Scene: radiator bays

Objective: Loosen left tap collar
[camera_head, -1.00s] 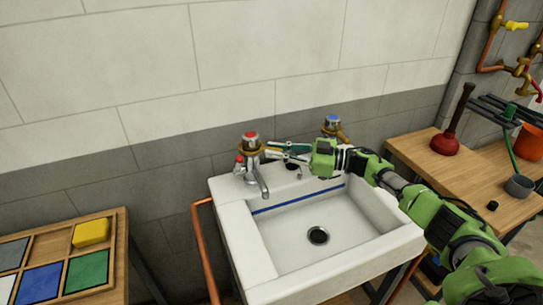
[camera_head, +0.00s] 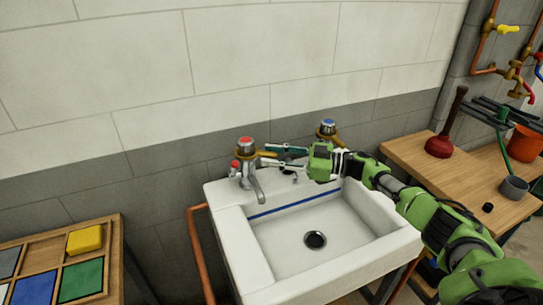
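The left tap (camera_head: 247,182) has a red-marked top and stands at the back left corner of the white sink (camera_head: 270,271). Its brass collar (camera_head: 241,154) sits just below the top, with a brass part reaching right. My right gripper (camera_head: 264,154) comes in from the right, level with the collar. Its two fingers are apart, one above and one below the brass part. Whether they touch it is too small to tell. The right tap (camera_head: 328,129), with a blue-marked top and a brass collar, stands behind my gripper. My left gripper is out of view.
A wooden tray (camera_head: 117,258) with coloured squares and a yellow block (camera_head: 85,240) is at the left. A copper pipe (camera_head: 199,250) runs beside the sink.

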